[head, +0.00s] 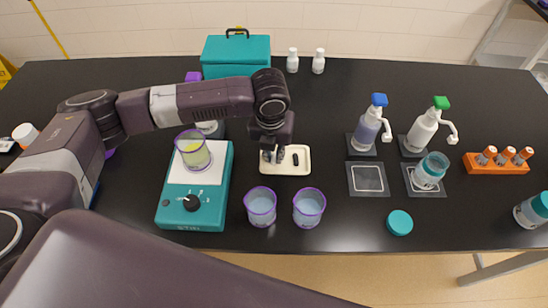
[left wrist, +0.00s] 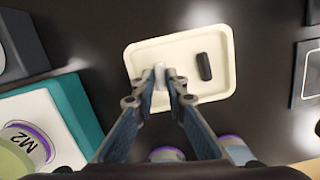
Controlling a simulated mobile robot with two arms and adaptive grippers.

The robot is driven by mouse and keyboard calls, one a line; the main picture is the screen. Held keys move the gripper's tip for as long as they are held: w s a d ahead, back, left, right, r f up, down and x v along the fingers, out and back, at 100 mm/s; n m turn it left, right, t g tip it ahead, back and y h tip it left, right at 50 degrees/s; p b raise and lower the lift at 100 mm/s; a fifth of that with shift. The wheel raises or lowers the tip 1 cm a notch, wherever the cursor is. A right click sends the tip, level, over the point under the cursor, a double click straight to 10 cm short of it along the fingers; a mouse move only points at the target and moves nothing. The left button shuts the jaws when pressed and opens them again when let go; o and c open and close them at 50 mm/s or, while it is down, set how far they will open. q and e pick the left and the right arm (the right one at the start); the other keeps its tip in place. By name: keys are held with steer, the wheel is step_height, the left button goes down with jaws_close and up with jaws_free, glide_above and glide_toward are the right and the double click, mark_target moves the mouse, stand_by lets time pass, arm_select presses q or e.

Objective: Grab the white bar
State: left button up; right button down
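The white bar (left wrist: 160,77) lies in the left part of a cream tray (left wrist: 215,92), in the left wrist view. A black bar (left wrist: 204,66) lies to its right in the same tray. My left gripper (left wrist: 160,80) points down over the tray with its fingertips on either side of the white bar. A narrow gap seems to remain between the fingers and the bar. In the head view the left gripper (head: 272,156) covers the tray's left part and largely hides the white bar. The tray (head: 303,170) and black bar (head: 295,159) show beside it. My right gripper is not seen.
A teal hotplate (head: 175,215) with a purple-rimmed beaker (head: 193,151) stands left of the tray. Two purple-rimmed cups (head: 261,207) (head: 309,207) stand just in front.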

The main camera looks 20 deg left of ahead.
arm_select(q)
steer(key=shift+c, duration=0.9)
steer(key=shift+r, duration=0.1)
